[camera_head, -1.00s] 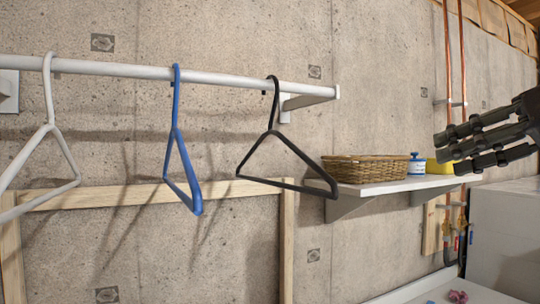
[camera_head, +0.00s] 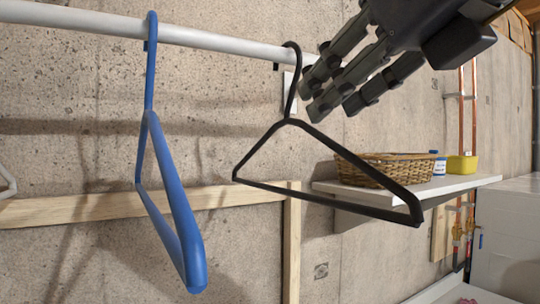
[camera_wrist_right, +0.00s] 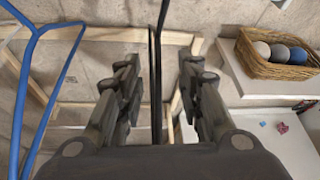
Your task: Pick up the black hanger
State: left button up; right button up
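The black hanger (camera_head: 326,201) hangs by its hook from the white rail (camera_head: 190,38), right of the blue hanger (camera_head: 150,160). My right gripper (camera_head: 322,98) comes in from the upper right, with its fingertips close to the black hanger's hook and neck. In the right wrist view my right gripper (camera_wrist_right: 159,70) is open, and the black hanger (camera_wrist_right: 155,85) shows as a thin, near-vertical dark line between the separated fingers. I cannot see contact with either finger. My left gripper is not in view.
A white shelf (camera_head: 455,188) behind the hanger holds a wicker basket (camera_head: 385,170), a blue-and-white container (camera_head: 439,166) and a yellow box (camera_head: 462,165). The wrist view shows balls in the basket. Copper pipes run up the wall.

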aim_at(296, 122)
jog(key=p+x, duration=0.1)
jog(key=x, duration=0.3)
jog(key=shift+w+a+f+p, duration=0.1)
jog(key=shift+w+a+p, duration=0.15)
jog(key=shift+p, duration=0.15)
jog(key=x, duration=0.1)
jog(key=p+x, duration=0.2)
jog(key=x, duration=0.1)
jog(key=shift+a+r, duration=0.1)
jog(key=shift+r, duration=0.2)
jog(key=shift+w+a+f+p, duration=0.2)
jog(key=shift+w+f+p, duration=0.1)
jog(key=shift+w, duration=0.2)
jog(key=shift+c, duration=0.3)
jog(key=shift+s, duration=0.15)
grip_shut()
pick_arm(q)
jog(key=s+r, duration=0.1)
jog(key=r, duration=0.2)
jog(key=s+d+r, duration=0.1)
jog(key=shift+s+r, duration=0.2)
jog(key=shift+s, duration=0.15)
